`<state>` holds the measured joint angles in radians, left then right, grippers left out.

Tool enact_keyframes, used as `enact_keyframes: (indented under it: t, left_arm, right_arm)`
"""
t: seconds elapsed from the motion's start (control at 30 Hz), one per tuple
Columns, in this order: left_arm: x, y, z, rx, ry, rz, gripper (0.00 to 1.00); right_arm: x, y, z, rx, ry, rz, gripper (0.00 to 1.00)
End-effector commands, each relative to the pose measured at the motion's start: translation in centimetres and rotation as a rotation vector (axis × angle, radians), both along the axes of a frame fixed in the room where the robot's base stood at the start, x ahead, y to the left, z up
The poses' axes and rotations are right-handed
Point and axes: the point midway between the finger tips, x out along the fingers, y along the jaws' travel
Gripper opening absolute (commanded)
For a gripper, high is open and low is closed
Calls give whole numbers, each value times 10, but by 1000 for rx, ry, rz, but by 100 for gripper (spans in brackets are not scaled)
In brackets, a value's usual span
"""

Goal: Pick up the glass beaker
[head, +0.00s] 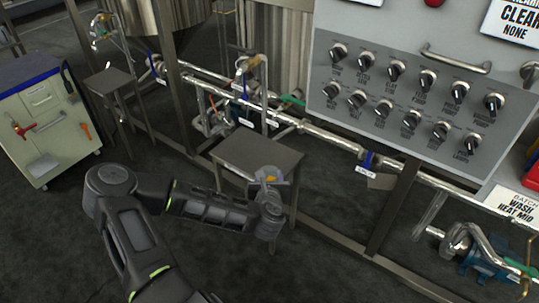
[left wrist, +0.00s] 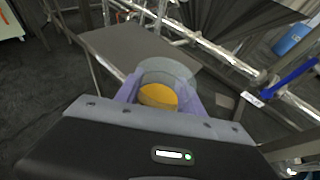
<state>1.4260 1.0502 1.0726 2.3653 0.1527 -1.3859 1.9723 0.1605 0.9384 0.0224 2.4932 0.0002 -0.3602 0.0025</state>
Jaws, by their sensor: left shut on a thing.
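The glass beaker (left wrist: 167,70) is clear, with a yellow-orange content at its bottom. In the head view the beaker (head: 267,172) shows small at the front right edge of a small grey table (head: 250,152). My left gripper (head: 268,181) is shut on the beaker, with one finger on each side of it in the left wrist view (left wrist: 160,98). The gripper body hides the beaker's lower part. I cannot tell whether the beaker touches the table. My right gripper is not in view.
A control panel with several black knobs (head: 410,100) stands behind at the right. Steel pipes (head: 325,138) and a frame run behind the table. A second small table (head: 108,80) and a cream tool cabinet (head: 50,130) stand at the left. Dark floor lies open between.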

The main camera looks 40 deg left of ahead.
Motion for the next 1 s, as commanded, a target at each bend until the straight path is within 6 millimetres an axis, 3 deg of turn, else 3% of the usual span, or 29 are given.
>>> enact_keyframes:
  t: [0.3, 1.0]
  left_arm:
    - [-14, -10, 1, 8, -4, 0, 2]
    - [-15, -10, 1, 7, -4, 1, 2]
  right_arm:
    - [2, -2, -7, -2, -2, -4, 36]
    - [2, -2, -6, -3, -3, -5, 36]
